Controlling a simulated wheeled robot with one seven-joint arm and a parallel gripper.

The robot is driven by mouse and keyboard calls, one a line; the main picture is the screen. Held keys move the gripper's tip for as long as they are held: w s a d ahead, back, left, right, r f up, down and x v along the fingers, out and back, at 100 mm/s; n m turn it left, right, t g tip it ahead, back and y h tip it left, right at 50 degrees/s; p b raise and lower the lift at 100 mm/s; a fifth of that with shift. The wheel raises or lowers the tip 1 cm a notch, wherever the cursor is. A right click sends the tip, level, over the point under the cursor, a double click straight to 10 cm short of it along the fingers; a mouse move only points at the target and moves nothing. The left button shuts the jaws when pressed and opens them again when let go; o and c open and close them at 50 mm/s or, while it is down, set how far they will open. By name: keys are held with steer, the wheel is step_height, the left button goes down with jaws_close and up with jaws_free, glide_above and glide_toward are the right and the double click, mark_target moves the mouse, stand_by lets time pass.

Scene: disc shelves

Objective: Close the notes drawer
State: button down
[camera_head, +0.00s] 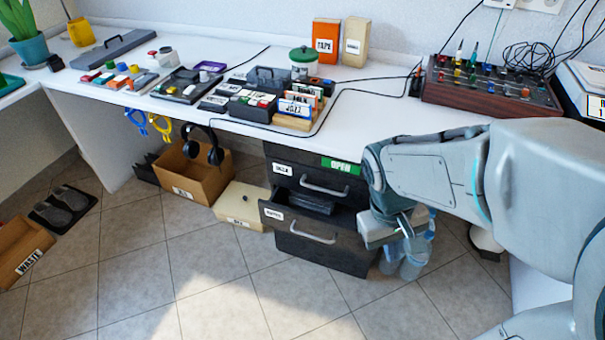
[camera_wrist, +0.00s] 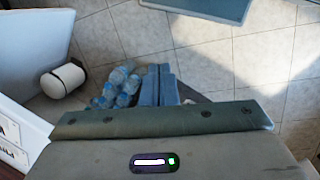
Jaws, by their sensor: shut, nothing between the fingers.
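The notes drawer (camera_head: 312,236) is the dark lower drawer of the unit under the desk in the head view. It stands pulled out, with a small white label at its left, a silver bar handle and a dark item inside. My gripper (camera_head: 394,238) is low beside the drawer's right end, pointing down; I cannot tell if it touches the front. In the wrist view its blue-grey fingers (camera_wrist: 158,85) are together with nothing between them. My wrist hides part of the drawer's right side in the head view.
The drawer above (camera_head: 315,180) looks nearly flush, under a green OPEN sign (camera_head: 341,165). Clear bottles (camera_head: 408,258) stand on the floor right of the unit; they also show in the wrist view (camera_wrist: 120,88). A cream box (camera_head: 240,205) is left. Tiled floor in front is clear.

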steer(key=w+f+n+h+b, duration=0.3)
steer(key=f+n+h, duration=0.4)
steer(key=f, duration=0.2)
steer(key=n+t+y+b, duration=0.3)
steer(key=n+t+b, duration=0.4)
steer(key=n+t, duration=1.3)
glide_toward(312, 221)
steer(key=w+b, duration=0.1)
steer(key=w+d+r+n+g+b, duration=0.1)
steer(key=w, duration=0.1)
steer(key=w+n+g+b, duration=0.1)
steer(key=w+b, duration=0.1)
steer(key=shift+w+d+r, duration=0.1)
steer(key=shift+d+r, duration=0.15)
steer(key=shift+w+d+r, duration=0.15)
steer(key=shift+w+d, duration=0.05)
steer(key=shift+w, duration=0.4)
